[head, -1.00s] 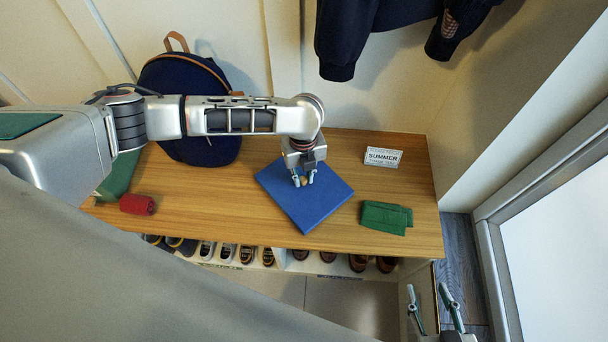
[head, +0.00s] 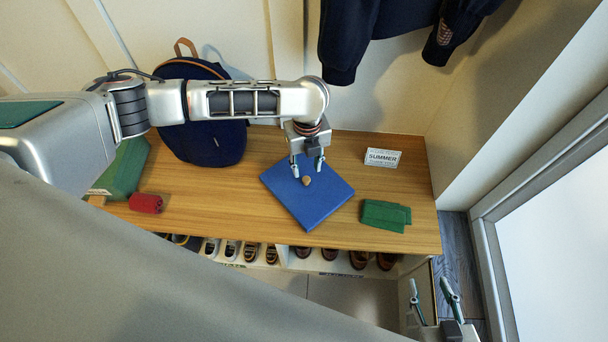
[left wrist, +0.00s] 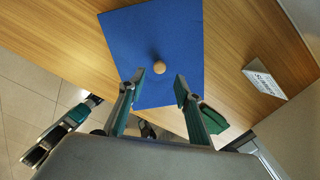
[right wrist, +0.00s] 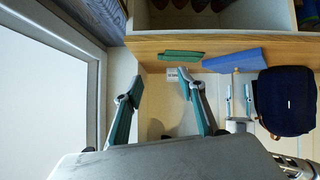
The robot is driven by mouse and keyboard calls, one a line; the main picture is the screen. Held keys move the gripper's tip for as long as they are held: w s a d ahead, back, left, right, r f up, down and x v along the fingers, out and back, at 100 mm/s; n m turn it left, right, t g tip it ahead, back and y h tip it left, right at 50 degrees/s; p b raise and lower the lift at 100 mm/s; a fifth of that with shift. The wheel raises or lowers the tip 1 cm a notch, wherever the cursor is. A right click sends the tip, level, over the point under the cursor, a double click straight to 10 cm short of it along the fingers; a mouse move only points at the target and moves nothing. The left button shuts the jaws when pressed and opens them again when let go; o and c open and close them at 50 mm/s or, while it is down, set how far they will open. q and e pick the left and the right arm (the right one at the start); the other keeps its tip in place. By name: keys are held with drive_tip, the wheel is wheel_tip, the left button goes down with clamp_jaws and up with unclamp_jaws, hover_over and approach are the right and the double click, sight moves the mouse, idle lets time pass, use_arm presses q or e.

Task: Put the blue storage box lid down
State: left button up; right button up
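The blue storage box lid (head: 310,207) appears to lie flat on the wooden bench top, turned at an angle, its round wooden knob (head: 306,181) facing up. It also shows in the left wrist view (left wrist: 150,35) and in the right wrist view (right wrist: 235,61). My left gripper (head: 307,167) is open over the lid's far part, its fingertips apart and clear of the knob. In the left wrist view the knob (left wrist: 159,68) shows just ahead of the gap between the fingertips (left wrist: 160,80). My right gripper (head: 432,289) is open and empty in front of the bench's right end.
A green folded cloth (head: 385,215) and a white "SUMMER" sign (head: 383,158) are right of the lid. A red roll (head: 146,203), a green box (head: 124,170) and a navy backpack (head: 203,140) are on the left. Shoes stand in cubbies below. A dark jacket (head: 385,30) hangs above.

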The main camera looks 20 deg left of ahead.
sight(307, 178)
use_arm(q)
wheel_tip(307, 178, up, 6)
drive_tip(key=p, duration=0.2)
drive_tip(key=s+d+f+n+t+h, duration=0.2)
drive_tip(key=s+d+f+n+h, duration=0.25)
drive_tip(key=d, duration=0.45)
drive_tip(key=s+d+f+n+t+h, duration=0.15)
drive_tip(key=s+d+n+h, duration=0.25)
drive_tip(key=s+d+n, duration=0.45)
drive_tip(key=s+a+n+t+y, duration=0.3)
drive_tip(key=s+a+n, duration=0.1)
drive_tip(key=a, duration=0.7)
drive_tip(key=s+a+n+t+y, duration=0.3)
drive_tip(key=s+a+n+t, duration=0.1)
drive_tip(key=a, duration=0.7)
drive_tip(key=s+n, duration=0.1)
drive_tip(key=n, duration=0.1)
drive_tip(key=shift+f+n, duration=0.25)
drive_tip(key=shift+n, duration=0.05)
use_arm(e)
drive_tip(key=shift+s+d+f, duration=0.2)
drive_tip(key=shift+s+f, duration=0.05)
drive_tip(key=shift+s, duration=0.15)
drive_tip(key=shift+s+d+f, duration=0.2)
drive_tip(key=shift+s, duration=0.2)
